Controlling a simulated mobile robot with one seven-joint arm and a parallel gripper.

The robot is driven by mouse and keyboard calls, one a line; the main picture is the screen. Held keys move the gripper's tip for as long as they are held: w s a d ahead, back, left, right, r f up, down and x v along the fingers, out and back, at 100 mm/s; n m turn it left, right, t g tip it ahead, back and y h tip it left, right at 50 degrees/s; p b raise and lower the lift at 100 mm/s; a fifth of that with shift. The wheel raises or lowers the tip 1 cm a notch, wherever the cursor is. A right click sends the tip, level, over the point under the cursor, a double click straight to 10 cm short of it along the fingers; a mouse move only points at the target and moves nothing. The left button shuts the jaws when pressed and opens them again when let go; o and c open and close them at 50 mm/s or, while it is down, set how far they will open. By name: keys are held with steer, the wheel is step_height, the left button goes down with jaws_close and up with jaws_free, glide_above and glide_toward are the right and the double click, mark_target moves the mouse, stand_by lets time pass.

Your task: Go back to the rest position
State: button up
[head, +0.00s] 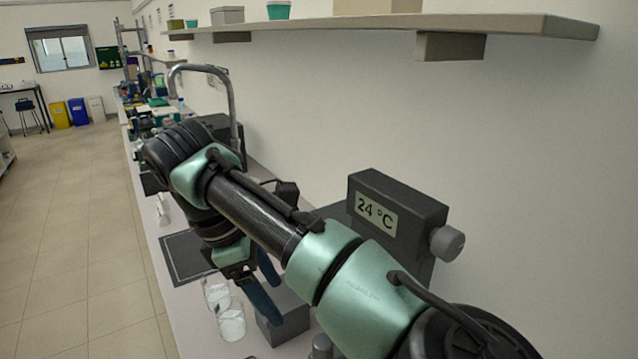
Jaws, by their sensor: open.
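My arm reaches from the lower right up and across the middle of the head view, then bends down. My gripper (274,298) hangs at its end with two dark blue fingers apart, so it is open. I see nothing between the fingers. It is above or beside a grey block (290,325) on the bench; the exact gap cannot be told. Two clear glass beakers (231,321) with whitish contents stand just left of the fingers. My arm hides part of the bench behind it.
A dark box with a "24 °C" display (376,212) and a side knob stands right of my arm. A black mat (184,262) lies left of the gripper. A metal tap (233,100) rises behind my arm. A shelf (520,27) overhangs the bench. The tiled floor (75,230) at left is clear.

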steer(key=a+r+t+y, duration=0.1)
steer(key=a+t+y, duration=0.25)
steer(key=a, duration=0.75)
steer(key=a+r+m+t+y, duration=0.1)
steer(key=a+r+t+y, duration=0.2)
steer(key=a+r+y, duration=0.5)
step_height(320, 180, up, 14)
steer(key=s+f+m+t+y, duration=0.1)
steer(key=m+t+y, duration=0.2)
steer(key=m+t, duration=0.15)
steer(key=s+d+r+m+t+h, duration=0.3)
steer(key=s+d+r+m+t, duration=0.1)
steer(key=d, duration=0.5)
steer(key=s+d+r+m+t+h, duration=0.4)
steer(key=d+r+m+t, duration=0.1)
steer(key=d, duration=0.4)
steer(key=s+d+r+m+t+h, duration=0.4)
steer(key=s+d+r+m+t, duration=0.1)
steer(key=d, duration=0.4)
steer(key=shift+d+t, duration=0.25)
steer(key=shift+t, duration=0.15)
steer(key=shift+w+r+m, duration=0.1)
steer(key=shift+m, duration=0.15)
